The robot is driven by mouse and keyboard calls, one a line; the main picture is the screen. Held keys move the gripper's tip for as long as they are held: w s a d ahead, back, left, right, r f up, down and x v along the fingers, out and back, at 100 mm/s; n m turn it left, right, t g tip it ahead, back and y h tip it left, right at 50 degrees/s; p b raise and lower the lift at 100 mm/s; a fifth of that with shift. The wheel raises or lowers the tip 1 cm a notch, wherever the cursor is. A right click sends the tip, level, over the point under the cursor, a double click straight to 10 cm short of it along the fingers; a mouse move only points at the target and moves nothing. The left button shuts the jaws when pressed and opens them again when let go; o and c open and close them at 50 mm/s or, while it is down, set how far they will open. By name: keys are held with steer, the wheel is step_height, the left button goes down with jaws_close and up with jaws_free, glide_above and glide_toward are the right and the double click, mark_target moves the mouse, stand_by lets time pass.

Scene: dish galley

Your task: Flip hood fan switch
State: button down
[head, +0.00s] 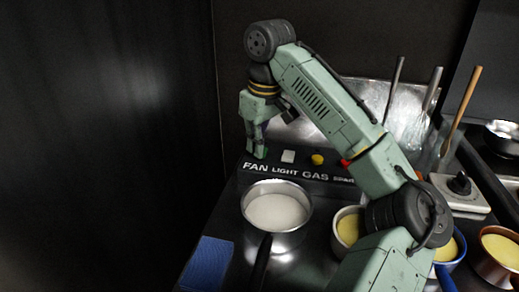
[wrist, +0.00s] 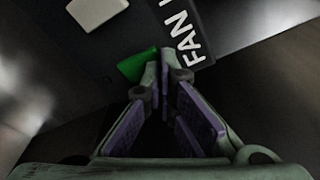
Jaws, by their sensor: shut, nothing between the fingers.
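The fan switch is a green block (wrist: 137,65) in the wrist view, on a dark panel beside the white "FAN" lettering (wrist: 187,40). The lettering also shows in the head view (head: 254,167). My gripper (head: 258,153) is shut and empty, pointing down at the panel just above that word. In the wrist view my gripper's fingertips (wrist: 161,62) are together right beside the green switch; I cannot tell whether they touch it. In the head view the fingers cover the switch. Whether the switch is up or down is unclear.
A white switch (head: 288,156), a yellow one (head: 318,159) and a partly hidden red one (head: 346,162) continue the row to the right. A saucepan of pale liquid (head: 277,212) stands in front, with a blue cloth (head: 207,262) at left. Upright utensils (head: 394,88) stand at right.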

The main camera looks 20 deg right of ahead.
steer(key=shift+s+f+b, duration=0.15)
steer(key=shift+f+b, duration=0.15)
steer(key=shift+f, duration=0.7)
steer(key=shift+s+d, duration=0.1)
steer(key=shift+d, duration=0.45)
steer(key=shift+r+p, duration=0.5)
steer(key=shift+p, duration=0.3)
steer(key=shift+w+d+r+p, duration=0.1)
steer(key=shift+w+r+p, duration=0.05)
steer(key=shift+r+p, duration=0.35)
steer(key=shift+w+d+r+p, duration=0.1)
steer(key=shift+r+p, duration=0.2)
steer(key=shift+p, duration=0.3)
steer(key=r+p, duration=0.2)
steer(key=shift+a+r+p, duration=0.3)
steer(key=shift+p, duration=0.1)
steer(key=shift+a+r, duration=0.1)
steer(key=shift+r, duration=0.9)
steer(key=shift+f, duration=0.1)
